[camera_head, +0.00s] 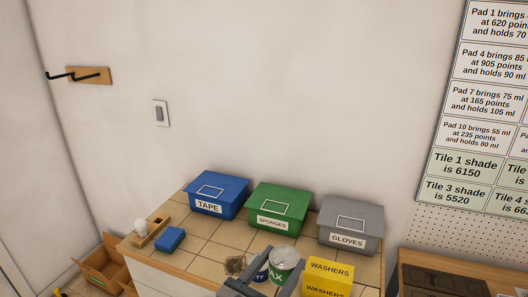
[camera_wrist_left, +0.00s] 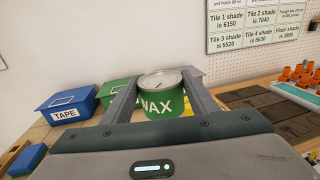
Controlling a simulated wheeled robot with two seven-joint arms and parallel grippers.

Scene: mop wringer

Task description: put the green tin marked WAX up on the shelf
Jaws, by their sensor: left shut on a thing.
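The green tin marked WAX (camera_head: 283,267) has a grey metal lid and stands between the fingers of my left gripper (camera_head: 266,284), near the front of the tiled counter. In the left wrist view the tin (camera_wrist_left: 162,106) is upright, with a finger of my left gripper (camera_wrist_left: 158,90) on each side. The gripper is shut on it. Its lower part is hidden by the gripper, so I cannot tell whether it touches the counter. My right gripper is not in view. I cannot make out a wall shelf in either view.
On the tiled counter (camera_head: 205,245) stand a blue TAPE box (camera_head: 217,195), green SPONGES box (camera_head: 278,211) and grey GLOVES box (camera_head: 349,226). A yellow WASHERS box (camera_head: 328,275) is right of the tin. A hook rack (camera_head: 89,75) hangs upper left.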

